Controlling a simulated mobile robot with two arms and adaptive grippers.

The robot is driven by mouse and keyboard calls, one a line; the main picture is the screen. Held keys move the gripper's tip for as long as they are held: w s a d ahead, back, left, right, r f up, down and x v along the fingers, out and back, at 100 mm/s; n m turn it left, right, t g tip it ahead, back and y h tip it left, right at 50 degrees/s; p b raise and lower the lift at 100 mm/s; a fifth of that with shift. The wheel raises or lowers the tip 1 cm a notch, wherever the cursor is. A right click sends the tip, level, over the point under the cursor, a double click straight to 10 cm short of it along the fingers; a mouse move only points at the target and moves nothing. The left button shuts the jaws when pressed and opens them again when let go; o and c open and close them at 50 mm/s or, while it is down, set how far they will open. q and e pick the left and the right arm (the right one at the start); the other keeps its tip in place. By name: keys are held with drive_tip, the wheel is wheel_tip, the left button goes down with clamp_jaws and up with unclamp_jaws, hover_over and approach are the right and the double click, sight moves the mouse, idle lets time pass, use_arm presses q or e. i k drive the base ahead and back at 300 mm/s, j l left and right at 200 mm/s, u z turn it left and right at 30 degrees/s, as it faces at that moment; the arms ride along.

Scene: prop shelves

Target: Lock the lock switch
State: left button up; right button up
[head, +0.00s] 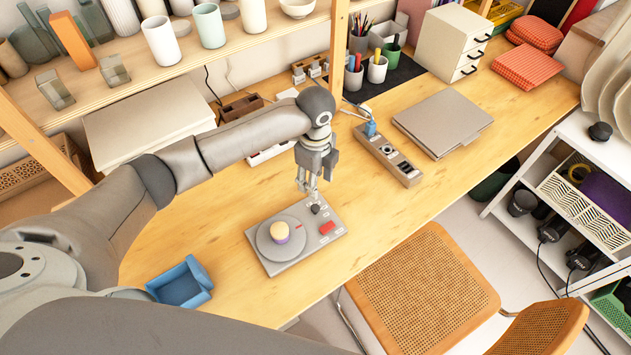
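A grey control box (285,262) lies on the wooden table. Which of these is the lock switch is not marked legibly. My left gripper (308,190) points down just above the dark knob at the far edge of the box. Its fingertips are small and close together; whether they touch the knob or have a gap is unclear. My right gripper is not in view.
A blue open tray (182,286) lies left of the box. A long grey strip with round fittings (400,168) and a closed grey laptop-like slab (443,123) lie at the back right. A woven chair (420,290) stands at the front edge. The table right of the box is clear.

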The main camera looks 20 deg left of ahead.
sight(326, 227)
drive_tip(key=k, duration=1.5)
